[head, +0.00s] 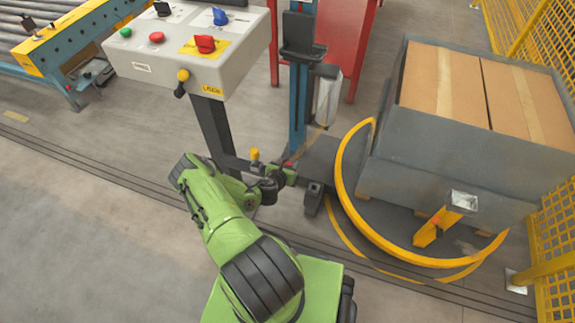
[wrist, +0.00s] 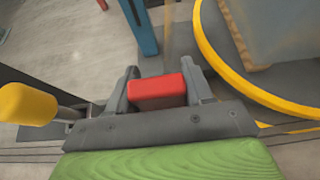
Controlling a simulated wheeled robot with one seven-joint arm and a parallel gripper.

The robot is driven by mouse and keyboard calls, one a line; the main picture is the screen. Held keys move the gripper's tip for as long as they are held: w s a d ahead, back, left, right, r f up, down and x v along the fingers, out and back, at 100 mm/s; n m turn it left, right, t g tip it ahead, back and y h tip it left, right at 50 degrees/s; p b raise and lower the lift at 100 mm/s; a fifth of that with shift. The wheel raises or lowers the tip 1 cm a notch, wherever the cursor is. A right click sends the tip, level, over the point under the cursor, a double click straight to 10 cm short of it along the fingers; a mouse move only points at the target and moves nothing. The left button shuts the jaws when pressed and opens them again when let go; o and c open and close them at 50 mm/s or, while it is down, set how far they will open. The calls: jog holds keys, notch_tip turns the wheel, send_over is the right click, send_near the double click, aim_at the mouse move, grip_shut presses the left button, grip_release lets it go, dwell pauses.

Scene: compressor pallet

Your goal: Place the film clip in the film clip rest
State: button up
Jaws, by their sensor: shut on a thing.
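My gripper (wrist: 158,88) is shut on a red block, which I take to be the film clip (wrist: 157,93); it sits between the two grey fingers in the wrist view. In the head view my gripper (head: 285,174) is low, in front of the blue mast and left of the yellow ring, with only a speck of the red clip (head: 288,163) showing. The clip is held clear of the floor. I cannot pick out the film clip rest for sure in either view.
A control box (head: 188,50) on a dark post stands left of my gripper. A yellow-topped knob (wrist: 28,103) is close at left. The blue mast (head: 298,105) is behind. The yellow ring (head: 348,205) and a grey bin of cartons (head: 430,165) are at right.

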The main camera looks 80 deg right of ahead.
jog(key=o, duration=1)
jog(key=shift+f, duration=0.1)
jog(key=shift+o, duration=0.2)
jog(key=p+v, duration=0.7)
jog(key=v, duration=0.5)
jog(key=shift+p, duration=0.4)
